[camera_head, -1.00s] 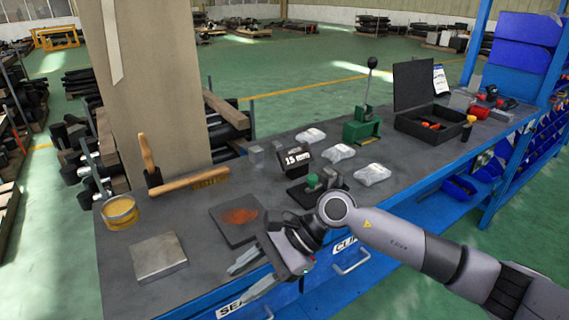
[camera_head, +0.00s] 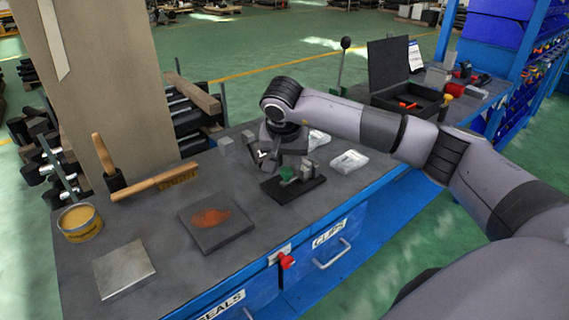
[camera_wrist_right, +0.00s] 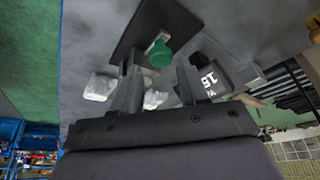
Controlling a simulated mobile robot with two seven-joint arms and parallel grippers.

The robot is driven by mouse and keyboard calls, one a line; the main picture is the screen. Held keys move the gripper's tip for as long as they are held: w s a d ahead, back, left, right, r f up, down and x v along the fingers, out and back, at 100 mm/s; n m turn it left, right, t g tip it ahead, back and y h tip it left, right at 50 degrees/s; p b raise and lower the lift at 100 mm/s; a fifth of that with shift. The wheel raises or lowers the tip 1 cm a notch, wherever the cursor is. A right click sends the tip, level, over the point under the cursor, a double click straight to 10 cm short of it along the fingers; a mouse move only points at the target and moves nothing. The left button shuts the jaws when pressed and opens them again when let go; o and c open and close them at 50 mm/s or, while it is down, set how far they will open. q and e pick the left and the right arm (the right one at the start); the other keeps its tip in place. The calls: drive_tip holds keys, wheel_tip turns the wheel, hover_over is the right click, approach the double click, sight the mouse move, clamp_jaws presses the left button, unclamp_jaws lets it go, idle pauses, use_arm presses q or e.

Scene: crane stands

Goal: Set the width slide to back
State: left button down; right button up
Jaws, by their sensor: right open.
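A fixture with a black base plate (camera_head: 305,190) and a green knob (camera_head: 287,172) sits on the workbench; small grey metal parts stand beside the knob. I cannot tell which part is the width slide or where it is set. My right gripper (camera_head: 290,160) points down just above the fixture and hides part of it. In the right wrist view the gripper (camera_wrist_right: 158,75) is open, and the green knob (camera_wrist_right: 160,54) shows beyond and between its fingers. I cannot tell whether they touch it. My left gripper is not in view.
The "15" display block (camera_wrist_right: 209,80) stands close beside the fixture. Clear bags (camera_head: 349,161) lie to its right. A dark plate with orange powder (camera_head: 210,217), a brush (camera_head: 156,185), a yellow tin (camera_head: 80,222) and a metal plate (camera_head: 124,268) are left. An open black case (camera_head: 408,97) stands at the back right.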

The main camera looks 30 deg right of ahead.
sight(287, 170)
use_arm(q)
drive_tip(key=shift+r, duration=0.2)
use_arm(e)
drive_tip(key=shift+x, duration=1.5)
clamp_jaws()
